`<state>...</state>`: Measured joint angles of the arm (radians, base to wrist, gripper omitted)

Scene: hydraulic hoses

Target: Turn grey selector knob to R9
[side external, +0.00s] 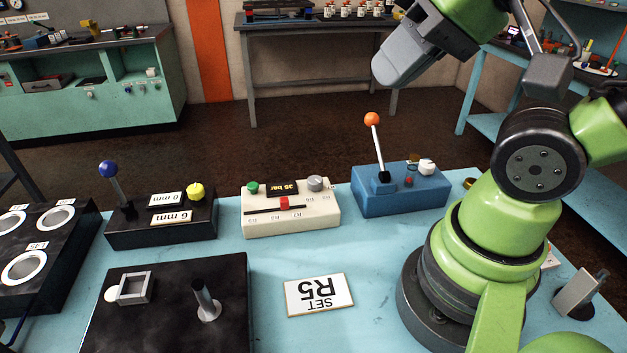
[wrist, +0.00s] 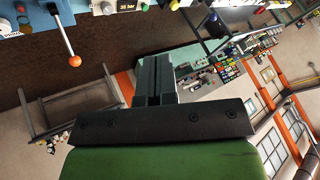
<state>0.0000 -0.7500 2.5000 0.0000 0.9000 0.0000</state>
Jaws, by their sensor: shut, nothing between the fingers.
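The grey selector knob (side external: 315,183) sits on the top right of a cream control box (side external: 290,222). Its pointer and markings are too small to read. The box also carries a green button (side external: 252,188), a dark display reading 35 bar (side external: 283,188) and a red slider (side external: 284,202). In the wrist view the grey knob (wrist: 107,8) is at the top edge, beside the display. My gripper (wrist: 153,62) is shut and empty, raised well away from the box. A card (side external: 319,294) on the bench reads SET R5, upside down.
A blue box (side external: 400,196) with an orange-tipped lever (side external: 372,119) and white knob stands right of the cream box. A black box (side external: 160,228) with a blue-tipped lever and yellow knob stands left. A black plate (side external: 165,315) with a peg lies in front. Bench around the card is clear.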

